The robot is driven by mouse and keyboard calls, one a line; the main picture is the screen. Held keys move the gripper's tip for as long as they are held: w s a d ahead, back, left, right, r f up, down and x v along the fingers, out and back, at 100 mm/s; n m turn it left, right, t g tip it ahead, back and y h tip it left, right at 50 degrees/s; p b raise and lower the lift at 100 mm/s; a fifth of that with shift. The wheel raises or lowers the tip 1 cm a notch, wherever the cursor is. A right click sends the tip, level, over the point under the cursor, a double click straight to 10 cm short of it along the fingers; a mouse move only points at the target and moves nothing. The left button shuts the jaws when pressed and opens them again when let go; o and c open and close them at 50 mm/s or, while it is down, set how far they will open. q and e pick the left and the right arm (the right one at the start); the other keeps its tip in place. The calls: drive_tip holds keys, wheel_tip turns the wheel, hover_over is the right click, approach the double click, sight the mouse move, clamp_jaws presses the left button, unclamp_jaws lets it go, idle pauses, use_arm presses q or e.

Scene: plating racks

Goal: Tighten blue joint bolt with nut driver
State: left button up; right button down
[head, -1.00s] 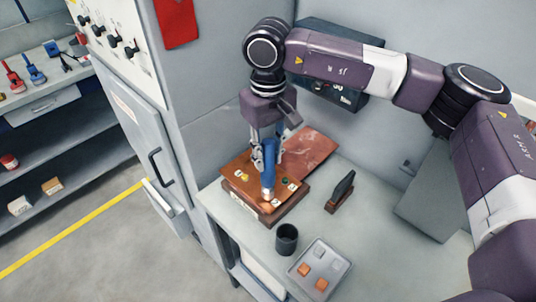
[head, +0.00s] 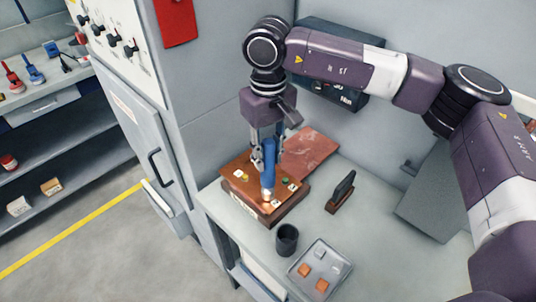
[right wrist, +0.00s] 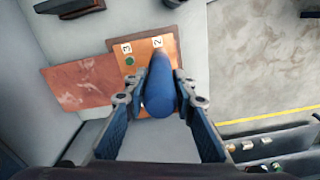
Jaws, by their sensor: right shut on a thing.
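A blue-handled nut driver (head: 268,165) stands roughly upright over the copper-coloured joint board (head: 237,185). My right gripper (head: 263,158) is shut on its blue handle, which also shows in the right wrist view (right wrist: 160,85). The driver's metal tip comes down at the front part of the board; the bolt under it is hidden, so I cannot tell whether it is seated. A green bolt (head: 285,181) and a yellow bolt (head: 246,177) show on the board beside small white number labels. My left gripper is out of view.
A reddish plate (head: 312,150) lies behind the board. A dark display box (head: 345,90) is at the back wall.

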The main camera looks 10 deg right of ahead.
drive_tip(key=shift+s+f+b, duration=0.15)
drive_tip(key=shift+f+b, duration=0.1)
drive_tip(key=shift+b, duration=0.8)
idle(2.4)
